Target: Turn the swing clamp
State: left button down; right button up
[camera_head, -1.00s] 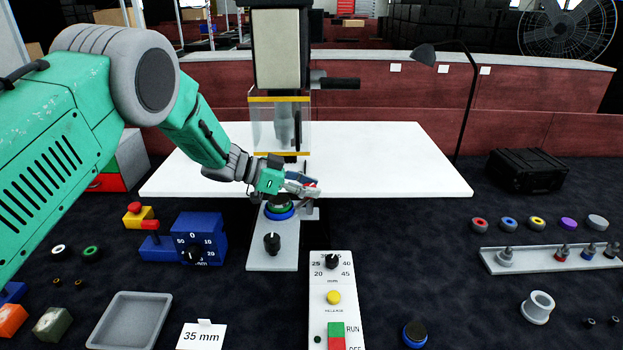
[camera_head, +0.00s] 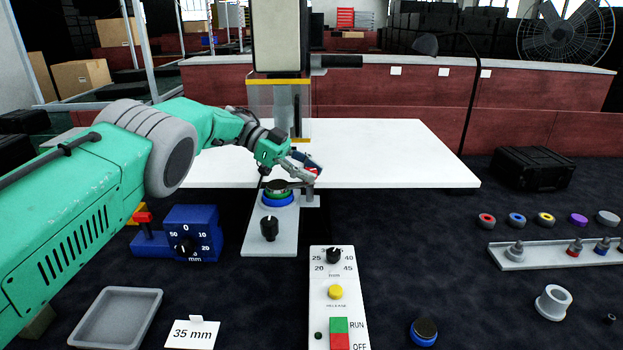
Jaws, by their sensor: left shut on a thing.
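My left gripper (camera_head: 307,171) reaches in from the left and is shut at the swing clamp beside the round workpiece. The clamp's grey post (camera_head: 309,193) stands at the right edge of the grey fixture plate (camera_head: 262,240). Its arm is mostly hidden by the fingers, and a red part shows at the fingertips. The round workpiece (camera_head: 278,191), dark on top with green and blue rings, sits on the plate just left of the post. A black knob (camera_head: 269,228) stands nearer on the plate. My right gripper is not in view.
A press head with a clear guard (camera_head: 266,108) hangs just behind the clamp. The control panel (camera_head: 336,312) is in front, the blue gauge box (camera_head: 191,232) at left. A tray (camera_head: 115,317) and a "35 mm" card (camera_head: 192,335) lie at front left.

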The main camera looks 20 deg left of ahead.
aim_at(309, 169)
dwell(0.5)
pick_arm(q)
jog(key=c, duration=1.2)
grip_release()
jog(key=shift+w+a, duration=0.1)
jog(key=shift+a, duration=0.05)
jog(key=r, duration=0.9)
jog(key=shift+w+r, duration=0.2)
jog(key=shift+r, duration=0.15)
